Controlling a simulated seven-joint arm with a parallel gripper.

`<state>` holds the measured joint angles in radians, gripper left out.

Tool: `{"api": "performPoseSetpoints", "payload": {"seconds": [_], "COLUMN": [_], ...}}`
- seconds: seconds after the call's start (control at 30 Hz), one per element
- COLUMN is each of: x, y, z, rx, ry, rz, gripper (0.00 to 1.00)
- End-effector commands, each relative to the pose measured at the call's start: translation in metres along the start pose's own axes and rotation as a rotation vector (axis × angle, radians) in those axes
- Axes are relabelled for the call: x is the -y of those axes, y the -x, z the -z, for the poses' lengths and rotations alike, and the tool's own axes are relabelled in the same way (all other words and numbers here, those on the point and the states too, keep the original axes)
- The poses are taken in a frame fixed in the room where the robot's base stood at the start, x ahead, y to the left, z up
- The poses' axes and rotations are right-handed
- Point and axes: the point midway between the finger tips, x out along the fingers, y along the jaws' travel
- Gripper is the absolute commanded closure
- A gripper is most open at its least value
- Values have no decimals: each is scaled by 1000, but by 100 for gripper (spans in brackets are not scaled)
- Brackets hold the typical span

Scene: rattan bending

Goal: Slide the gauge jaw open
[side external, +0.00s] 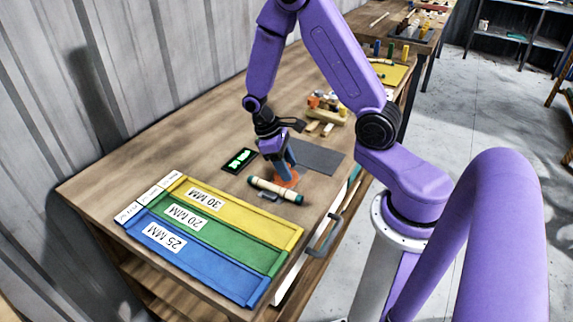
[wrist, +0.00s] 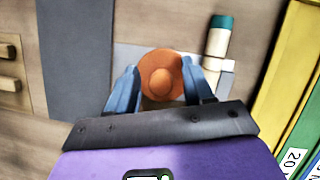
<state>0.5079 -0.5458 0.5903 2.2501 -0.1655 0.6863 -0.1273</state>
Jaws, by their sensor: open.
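An orange round-topped piece (wrist: 161,76), apparently the handle of the gauge jaw, sits between the two blue fingers of my gripper (wrist: 159,66) in the wrist view. The fingers are open on either side of it; I cannot tell whether they touch it. A pale grey bar (wrist: 124,54), seemingly part of the gauge, runs beneath it. A cream rod with dark green ends (wrist: 217,42) lies beside it on the right. In the side view my gripper (side external: 286,167) points down at the orange piece (side external: 287,180), and the rod (side external: 275,190) lies in front. The gauge is mostly hidden there.
A black display with green digits (side external: 239,160) lies left of my gripper. A dark grey mat (side external: 318,156) lies to the right. Yellow, green and blue labelled trays (side external: 260,222) fill the front of the table (side external: 150,150). Wooden blocks (side external: 327,118) stand behind.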

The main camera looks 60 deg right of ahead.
Motion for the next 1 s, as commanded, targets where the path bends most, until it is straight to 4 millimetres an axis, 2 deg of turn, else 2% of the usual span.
{"api": "performPoseSetpoints", "payload": {"seconds": [0.17, 0.33, 0.57, 0.8, 1.0], "x": [0, 0, -4, -40, -47], "y": [0, 0, 0, -4, -5], "z": [0, 0, -1, -12, -15], "rx": [0, 0, 1, 1, 2], "ry": [0, 0, -2, -5, 1], "rz": [0, 0, 1, 2, -1], "gripper": [48, 100, 100, 100, 100]}}
